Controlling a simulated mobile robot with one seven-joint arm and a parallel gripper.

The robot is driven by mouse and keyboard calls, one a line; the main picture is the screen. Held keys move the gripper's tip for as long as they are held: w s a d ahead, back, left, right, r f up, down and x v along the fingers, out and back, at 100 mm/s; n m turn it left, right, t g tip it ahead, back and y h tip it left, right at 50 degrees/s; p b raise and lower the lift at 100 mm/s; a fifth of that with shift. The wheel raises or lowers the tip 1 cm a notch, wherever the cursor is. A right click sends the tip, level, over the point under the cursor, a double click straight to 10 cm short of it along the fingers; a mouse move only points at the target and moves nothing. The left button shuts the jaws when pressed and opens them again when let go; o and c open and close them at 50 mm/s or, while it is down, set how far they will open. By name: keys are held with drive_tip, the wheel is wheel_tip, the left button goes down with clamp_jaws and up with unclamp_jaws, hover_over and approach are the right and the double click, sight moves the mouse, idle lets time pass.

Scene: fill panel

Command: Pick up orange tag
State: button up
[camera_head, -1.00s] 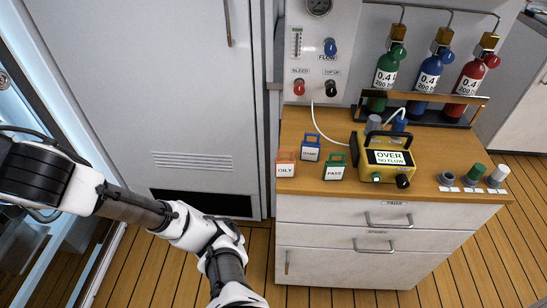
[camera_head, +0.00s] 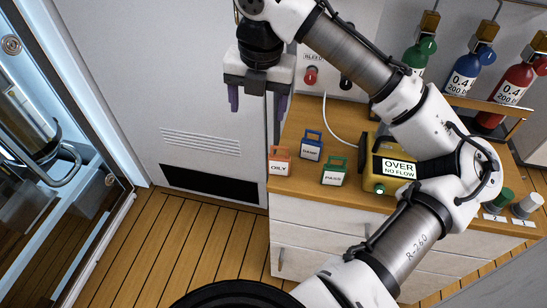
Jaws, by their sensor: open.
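The orange tag (camera_head: 279,161) stands upright at the left front corner of the wooden cabinet top (camera_head: 306,185). It has a white label reading "OILY" and a handle loop on top. My gripper (camera_head: 256,108) points down, open and empty. In the picture it is above and a little left of the orange tag, in front of the grey locker door, clearly apart from the tag. Its purple-tipped fingers are spread. The blue tag (camera_head: 311,148) and the green tag (camera_head: 334,172) stand to the right of the orange one.
A yellow analyser (camera_head: 384,165) reads "OVER NO FLOW"; my arm partly covers it. Green, blue and red cylinders (camera_head: 515,85) stand in a rack behind. Green and white knobbed pieces (camera_head: 527,204) are at the right. A white hose (camera_head: 335,122) runs behind the tags.

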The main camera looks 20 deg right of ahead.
sight(279, 157)
drive_tip(key=shift+g+h, duration=0.3)
drive_tip(key=shift+g, duration=0.4)
drive_tip(key=s+d+f, duration=0.1)
drive_tip(key=f, duration=0.1)
drive_tip(key=s+d+f, duration=0.1)
drive_tip(key=f, duration=0.2)
drive_tip(key=d+f, duration=0.1)
drive_tip(key=f, duration=0.1)
drive_tip(key=shift+s+d+f, duration=0.2)
drive_tip(key=shift+s+f, duration=0.2)
drive_tip(key=shift+s+a+f, duration=0.1)
drive_tip(key=shift+s+f, duration=0.1)
drive_tip(key=shift+f, duration=1.3)
drive_tip(key=shift+s+a+f, duration=0.1)
drive_tip(key=shift+s+f, duration=0.05)
drive_tip(key=shift+f, duration=1.3)
drive_tip(key=c, duration=1.1)
drive_tip(key=shift+o, duration=0.2)
drive_tip(key=shift+r, duration=0.1)
wheel_tip(279, 157, up, 20)
drive_tip(key=shift+p, duration=0.45)
